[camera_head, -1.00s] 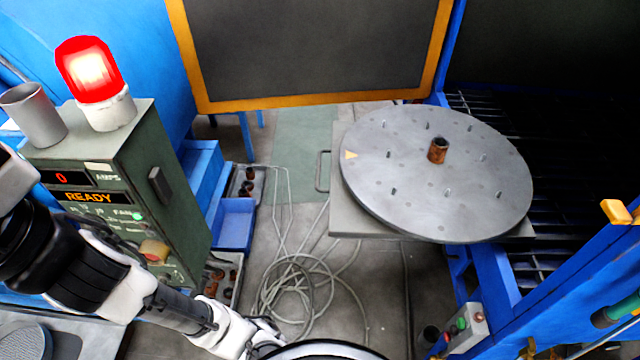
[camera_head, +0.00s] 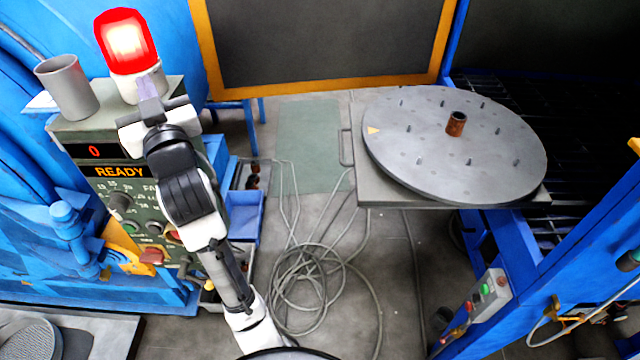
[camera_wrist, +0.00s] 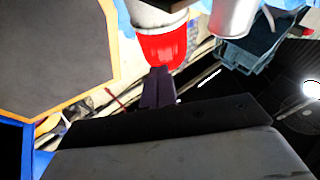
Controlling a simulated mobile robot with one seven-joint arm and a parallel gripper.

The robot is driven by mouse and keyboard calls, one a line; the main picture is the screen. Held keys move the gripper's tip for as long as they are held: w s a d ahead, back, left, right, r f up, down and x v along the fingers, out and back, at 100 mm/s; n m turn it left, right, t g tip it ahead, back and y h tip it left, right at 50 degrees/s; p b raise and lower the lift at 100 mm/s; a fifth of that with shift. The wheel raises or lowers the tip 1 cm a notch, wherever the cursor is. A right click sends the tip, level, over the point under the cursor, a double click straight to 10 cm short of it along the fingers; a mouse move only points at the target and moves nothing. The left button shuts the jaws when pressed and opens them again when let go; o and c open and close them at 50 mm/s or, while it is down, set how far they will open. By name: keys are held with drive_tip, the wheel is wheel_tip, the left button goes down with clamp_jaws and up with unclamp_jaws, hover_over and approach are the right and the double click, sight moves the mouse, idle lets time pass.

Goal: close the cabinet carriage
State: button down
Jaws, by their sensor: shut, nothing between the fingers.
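The cabinet carriage is a grey square plate (camera_head: 370,192) bearing a round grey turntable (camera_head: 415,155), and it sticks out of the dark cabinet opening at the right. Several pins and a rusty cylinder (camera_head: 456,124) stand on the turntable. A grey bar handle (camera_head: 346,147) sits on the plate's left edge. My gripper (camera_head: 148,88) is shut and empty, well left of the carriage, in front of the control box and red beacon. In the wrist view my gripper's purple-grey fingers (camera_wrist: 159,85) are together just below the red beacon; the carriage cannot be made out there.
The red beacon (camera_head: 126,40) and a grey cup (camera_head: 67,87) stand on the green control box (camera_head: 60,125). An orange-framed dark door (camera_head: 325,85) stands behind. Coiled cables (camera_head: 310,285) lie on the floor between my arm and the carriage. A button box (camera_head: 490,293) is at lower right.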

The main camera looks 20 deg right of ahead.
drive_tip(key=w+d+f+m+g+h, duration=0.35)
drive_tip(key=d+f+h, duration=0.35)
drive_tip(key=d+f, duration=0.55)
drive_tip(key=n+g+h, duration=0.6)
drive_tip(key=g+h, duration=0.3)
drive_tip(key=h, duration=0.5)
approach(355, 167)
drive_tip(key=shift+t, duration=0.25)
drive_tip(key=p+x, duration=0.3)
drive_tip(key=x, duration=0.1)
drive_tip(key=shift+f+p, duration=0.3)
drive_tip(key=shift+s+d+f, duration=0.1)
drive_tip(key=shift+d, duration=0.6)
